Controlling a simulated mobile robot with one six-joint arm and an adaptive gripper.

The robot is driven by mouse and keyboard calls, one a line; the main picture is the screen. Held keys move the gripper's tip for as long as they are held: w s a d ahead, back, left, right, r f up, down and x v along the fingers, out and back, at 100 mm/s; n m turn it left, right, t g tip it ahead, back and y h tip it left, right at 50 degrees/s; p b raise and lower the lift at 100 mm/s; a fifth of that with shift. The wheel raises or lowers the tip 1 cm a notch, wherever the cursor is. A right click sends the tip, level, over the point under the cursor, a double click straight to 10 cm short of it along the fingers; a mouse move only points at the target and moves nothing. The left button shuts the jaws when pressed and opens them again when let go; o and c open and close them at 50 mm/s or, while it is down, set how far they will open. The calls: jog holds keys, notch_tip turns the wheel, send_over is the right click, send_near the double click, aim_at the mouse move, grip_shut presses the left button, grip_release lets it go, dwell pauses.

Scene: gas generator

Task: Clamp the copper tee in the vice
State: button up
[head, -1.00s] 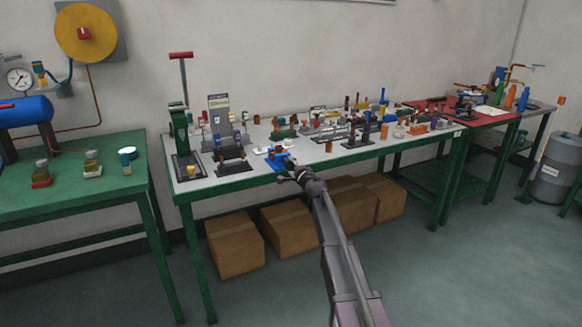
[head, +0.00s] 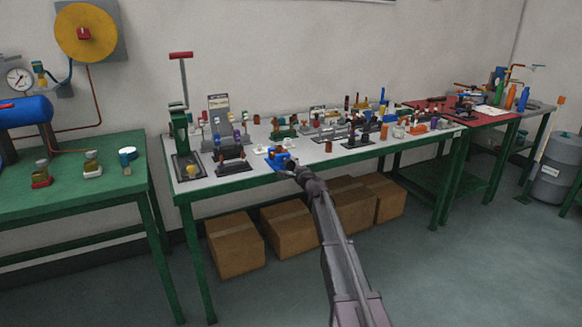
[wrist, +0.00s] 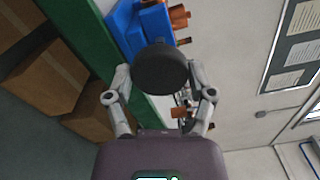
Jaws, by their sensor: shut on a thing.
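The blue vice (head: 279,158) stands at the front edge of the grey table, and it shows close up at the top of the wrist view (wrist: 133,32). A copper piece (wrist: 178,14), which looks like the tee, is at the vice's far end; whether it sits between the jaws is hard to tell. A round black knob (wrist: 160,68) is on the near side of the vice. My gripper (wrist: 161,88) has one finger on each side of this knob and is shut on it. In the head view my gripper (head: 292,167) reaches the vice from the front.
The table (head: 215,184) carries many small fittings and racks behind and right of the vice. A green press (head: 180,135) stands at its left end. Cardboard boxes (head: 290,230) lie beneath. A green table (head: 85,190) is at the left. The floor in front is clear.

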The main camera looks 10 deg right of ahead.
jog(key=shift+m, duration=1.4)
jog(key=o, duration=1.1)
jog(key=shift+v, duration=3.5)
